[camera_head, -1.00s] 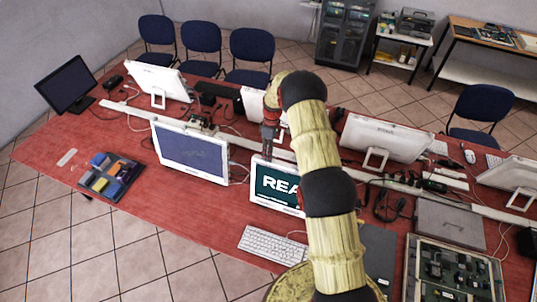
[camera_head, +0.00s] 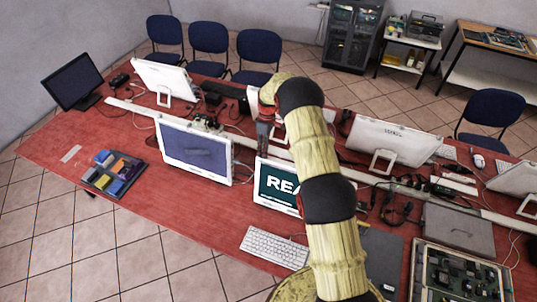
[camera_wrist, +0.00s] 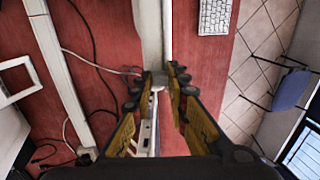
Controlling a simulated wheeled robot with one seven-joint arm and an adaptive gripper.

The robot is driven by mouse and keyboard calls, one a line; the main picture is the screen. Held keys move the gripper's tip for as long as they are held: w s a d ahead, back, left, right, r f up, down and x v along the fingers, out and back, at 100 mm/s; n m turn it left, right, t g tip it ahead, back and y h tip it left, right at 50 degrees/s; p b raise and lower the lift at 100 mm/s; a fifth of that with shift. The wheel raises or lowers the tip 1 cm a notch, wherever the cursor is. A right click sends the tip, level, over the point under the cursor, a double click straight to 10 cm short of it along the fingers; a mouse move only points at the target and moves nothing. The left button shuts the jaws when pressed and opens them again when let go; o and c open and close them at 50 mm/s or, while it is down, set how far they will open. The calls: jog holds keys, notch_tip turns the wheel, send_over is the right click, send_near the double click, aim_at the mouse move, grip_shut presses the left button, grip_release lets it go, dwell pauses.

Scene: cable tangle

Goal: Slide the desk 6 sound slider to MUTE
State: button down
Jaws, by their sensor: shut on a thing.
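A white-framed monitor (camera_head: 268,187) with large pale letters starting "REA" on a dark green screen stands on the red desk, partly hidden by my arm. My gripper (camera_head: 264,143) points down just behind its top edge. In the wrist view my gripper (camera_wrist: 158,88) has its fingers either side of a small pale part (camera_wrist: 154,100) and is shut on it. A white body with dark slots (camera_wrist: 144,135) lies below, between the fingers. I cannot make out a MUTE mark, a desk number or the slider's position.
Another white monitor (camera_head: 195,151) stands close on the left, and one (camera_head: 388,141) on the right. A white keyboard (camera_head: 273,247) lies in front. Loose dark cables (camera_wrist: 92,62) and a white cable strip (camera_wrist: 57,70) run along the desk (camera_head: 190,210).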

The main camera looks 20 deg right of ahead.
jog(key=shift+w+a+r, duration=0.1)
jog(key=shift+w, duration=0.05)
jog(key=c, duration=1.7)
grip_release()
jog(key=v, duration=1.2)
